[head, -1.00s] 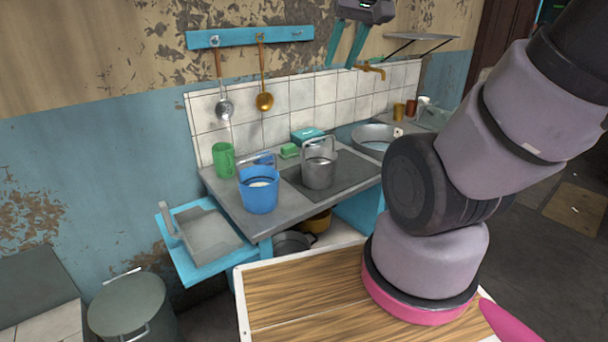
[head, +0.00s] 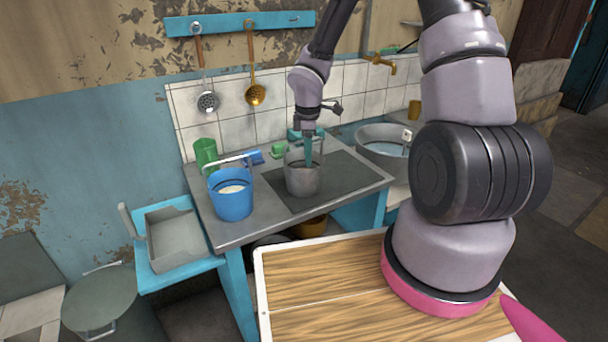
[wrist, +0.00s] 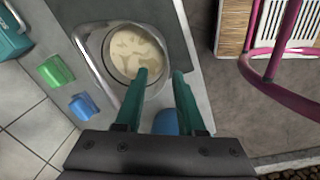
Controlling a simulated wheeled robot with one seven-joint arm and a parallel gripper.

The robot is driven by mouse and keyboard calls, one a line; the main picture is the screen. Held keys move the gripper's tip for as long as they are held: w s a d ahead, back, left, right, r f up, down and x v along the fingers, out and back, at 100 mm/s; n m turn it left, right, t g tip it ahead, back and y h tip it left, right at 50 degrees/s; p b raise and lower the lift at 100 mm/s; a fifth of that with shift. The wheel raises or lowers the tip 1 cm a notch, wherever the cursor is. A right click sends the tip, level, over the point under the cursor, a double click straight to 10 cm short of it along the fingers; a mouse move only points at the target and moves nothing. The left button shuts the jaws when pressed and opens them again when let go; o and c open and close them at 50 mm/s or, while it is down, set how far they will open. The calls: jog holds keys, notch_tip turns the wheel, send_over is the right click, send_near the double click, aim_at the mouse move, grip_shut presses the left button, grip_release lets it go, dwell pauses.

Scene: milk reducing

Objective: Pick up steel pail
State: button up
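The steel pail (head: 302,180) stands upright on the dark mat of the counter. In the wrist view the steel pail (wrist: 158,88) is seen from above, with pale, patchy milk inside and its metal handle leaning out to the left. My gripper (head: 308,158) is at the top of the pail, pointing down. In the wrist view its two green fingers (wrist: 161,72) are apart. The left finger overlaps the pail's opening and the right one lies near or outside the rim. I cannot tell whether either finger touches it.
A blue pail (head: 231,196) with white contents stands to the left, beside a green cup (head: 205,154). Green (head: 278,148) and blue (head: 253,158) blocks lie behind. A large metal basin (head: 385,142) is to the right.

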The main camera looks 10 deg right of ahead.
aim_at(305, 178)
jog(key=shift+n, duration=0.3)
jog(key=f, duration=0.6)
jog(key=shift+w+a, duration=0.15)
jog(key=shift+a, duration=0.15)
notch_tip(305, 178, down, 6)
jog(key=shift+r, duration=0.1)
grip_shut()
jog(key=shift+w, duration=0.1)
dwell(0.7)
